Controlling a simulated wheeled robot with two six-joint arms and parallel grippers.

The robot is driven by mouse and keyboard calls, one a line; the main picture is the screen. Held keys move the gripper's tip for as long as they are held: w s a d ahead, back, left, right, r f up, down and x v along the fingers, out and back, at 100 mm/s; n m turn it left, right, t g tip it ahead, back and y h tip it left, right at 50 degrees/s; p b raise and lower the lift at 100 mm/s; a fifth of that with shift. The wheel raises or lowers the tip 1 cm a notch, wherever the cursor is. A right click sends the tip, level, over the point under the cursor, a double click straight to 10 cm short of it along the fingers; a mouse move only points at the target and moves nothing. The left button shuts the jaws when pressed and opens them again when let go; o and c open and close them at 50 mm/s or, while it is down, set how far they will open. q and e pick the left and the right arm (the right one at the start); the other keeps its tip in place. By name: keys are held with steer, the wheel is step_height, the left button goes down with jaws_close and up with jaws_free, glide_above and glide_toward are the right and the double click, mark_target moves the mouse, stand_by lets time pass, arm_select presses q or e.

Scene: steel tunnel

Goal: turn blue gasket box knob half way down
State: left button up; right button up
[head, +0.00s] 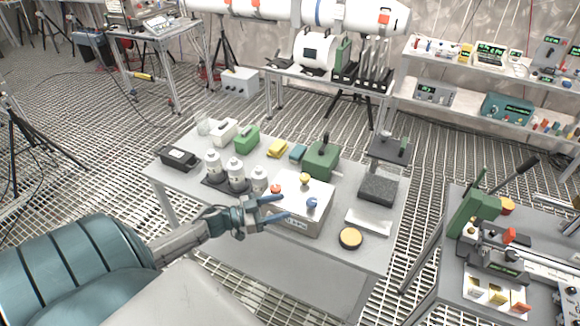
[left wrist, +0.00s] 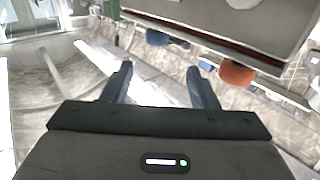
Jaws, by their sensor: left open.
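The gasket box (head: 290,219) is a pale grey box on the grey table. Its top bears a blue knob (head: 312,204), a red-orange knob (head: 276,188) and a yellow knob (head: 304,179). My left gripper (head: 285,206) is open, at the left side of the box top. Its fingers point right towards the blue knob, with a visible gap. In the left wrist view, its fingers (left wrist: 160,72) are apart with nothing between them. A blue round part and an orange round part show beyond them; I cannot tell which objects these are. My right gripper is out of view.
White bottles (head: 236,172) stand left of the box, close to my left gripper. A green case (head: 322,160) stands behind it. A yellow-topped round tin (head: 350,238) and a white tray (head: 369,222) lie to the right, near a dark block (head: 378,189).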

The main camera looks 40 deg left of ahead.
mark_target(316, 199)
arm_select(q)
steer(key=w+d+n+y+b, duration=0.1)
steer(key=y+b, duration=0.1)
steer(key=b, duration=0.2)
steer(key=w+d+n+t+y+b, duration=0.1)
steer(key=w+d+n+y+b, duration=0.1)
steer(key=b, duration=0.2)
steer(key=w+d+f+n+t+y+b, duration=0.1)
steer(key=d+y+b, duration=0.1)
steer(key=b, duration=0.2)
steer(key=shift+w+d+f, duration=0.1)
steer(key=shift+w+d, duration=0.1)
steer(key=shift+w, duration=0.05)
steer(key=b+x, duration=0.2)
steer(key=x, duration=0.2)
steer(key=shift+w+r, duration=0.2)
steer(key=shift+w, duration=0.2)
steer(key=shift+w+d, duration=0.2)
steer(key=shift+w, duration=0.5)
